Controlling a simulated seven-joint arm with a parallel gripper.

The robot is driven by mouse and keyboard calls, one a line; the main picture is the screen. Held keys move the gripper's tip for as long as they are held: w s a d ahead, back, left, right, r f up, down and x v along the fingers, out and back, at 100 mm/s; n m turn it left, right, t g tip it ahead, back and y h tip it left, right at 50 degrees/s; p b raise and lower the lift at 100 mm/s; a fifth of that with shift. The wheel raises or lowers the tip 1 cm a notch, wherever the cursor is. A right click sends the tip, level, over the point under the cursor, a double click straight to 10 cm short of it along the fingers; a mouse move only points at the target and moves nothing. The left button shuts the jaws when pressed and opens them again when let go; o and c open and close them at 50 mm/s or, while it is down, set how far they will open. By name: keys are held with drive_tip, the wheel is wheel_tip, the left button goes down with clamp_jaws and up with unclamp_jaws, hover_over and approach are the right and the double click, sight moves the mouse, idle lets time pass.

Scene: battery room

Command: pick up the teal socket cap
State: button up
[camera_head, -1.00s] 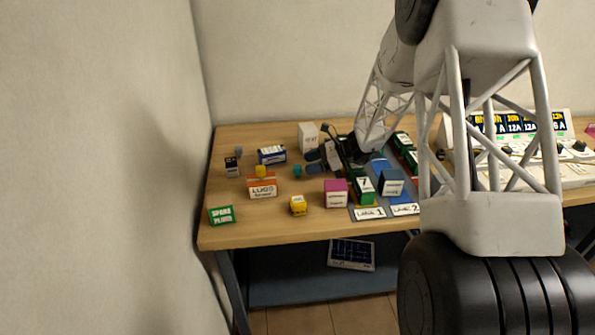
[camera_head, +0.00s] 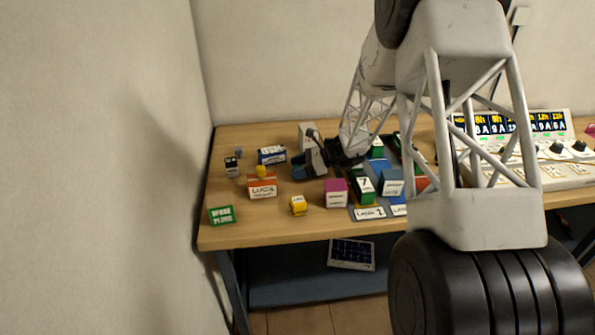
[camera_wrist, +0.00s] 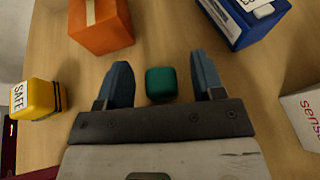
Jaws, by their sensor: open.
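The teal socket cap (camera_wrist: 161,84) is a small rounded block on the wooden table in the wrist view. It lies between the two blue fingers of my gripper (camera_wrist: 164,84), nearer the left finger, with gaps on both sides. The gripper is open and empty. In the head view my gripper (camera_head: 298,170) is low over the table, right of the orange box, and the cap is hidden behind it there.
An orange box (camera_wrist: 101,26) and a blue battery (camera_wrist: 236,20) lie beyond the fingers. A yellow block (camera_wrist: 36,98) is at left and a white box (camera_wrist: 303,116) at right.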

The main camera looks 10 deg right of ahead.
sight(298, 166)
drive_tip(key=c, duration=1)
drive_tip(key=shift+r, duration=0.1)
drive_tip(key=shift+r, duration=4.95)
